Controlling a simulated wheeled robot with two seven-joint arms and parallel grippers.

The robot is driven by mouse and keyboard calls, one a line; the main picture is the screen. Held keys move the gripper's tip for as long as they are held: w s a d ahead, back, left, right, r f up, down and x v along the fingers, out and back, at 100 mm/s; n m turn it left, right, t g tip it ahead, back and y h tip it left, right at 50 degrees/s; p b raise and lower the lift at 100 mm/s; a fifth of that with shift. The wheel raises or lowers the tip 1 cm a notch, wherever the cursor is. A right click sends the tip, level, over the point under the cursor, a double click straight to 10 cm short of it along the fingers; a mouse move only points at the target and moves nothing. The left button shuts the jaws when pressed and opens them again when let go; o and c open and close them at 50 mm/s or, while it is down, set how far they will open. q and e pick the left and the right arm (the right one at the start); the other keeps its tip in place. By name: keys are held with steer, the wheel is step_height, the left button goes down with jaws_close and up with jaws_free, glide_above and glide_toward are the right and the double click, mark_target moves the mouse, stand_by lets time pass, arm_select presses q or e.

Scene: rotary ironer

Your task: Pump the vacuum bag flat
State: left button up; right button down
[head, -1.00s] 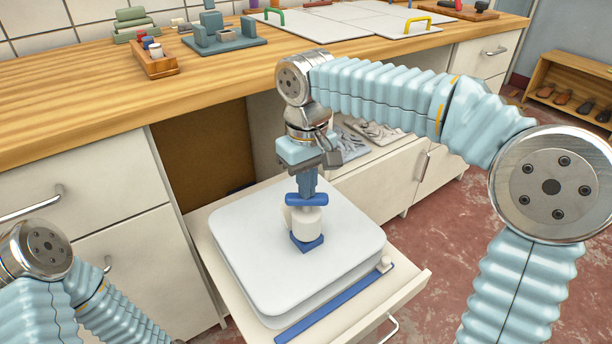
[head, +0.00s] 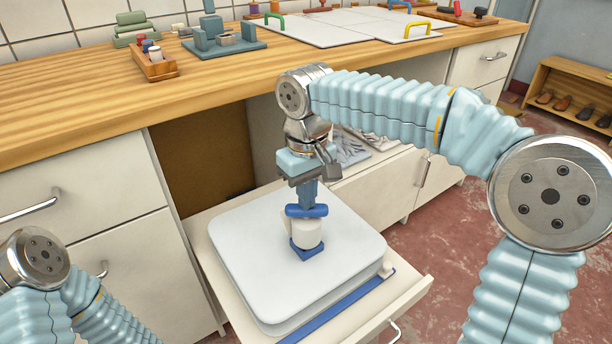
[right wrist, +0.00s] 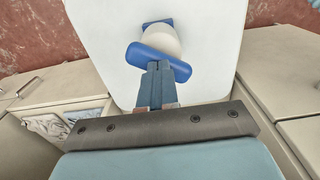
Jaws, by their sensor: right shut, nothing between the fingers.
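The vacuum bag (head: 255,235) is a pale, rounded, thick slab lying in the pulled-out drawer (head: 411,291). A hand pump with a white barrel (head: 308,234), a blue foot (head: 307,252) and a blue cross handle (head: 320,211) stands upright on it. The handle is low, close to the barrel top. My right gripper (head: 307,203) points down, shut and empty, its fingertips at the handle from above. The right wrist view shows the fingertips (right wrist: 159,68) against the handle (right wrist: 178,67). A blue strip (head: 335,312) runs along the bag's front edge. My left gripper is out of view.
The wooden counter edge (head: 200,107) runs behind the drawer. An open recess (head: 205,150) lies under it, and a cabinet with grey folded items (head: 352,148) stands to the right. Red floor (head: 440,225) is clear at right.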

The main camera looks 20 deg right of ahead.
steer(key=shift+r+p, duration=2.25)
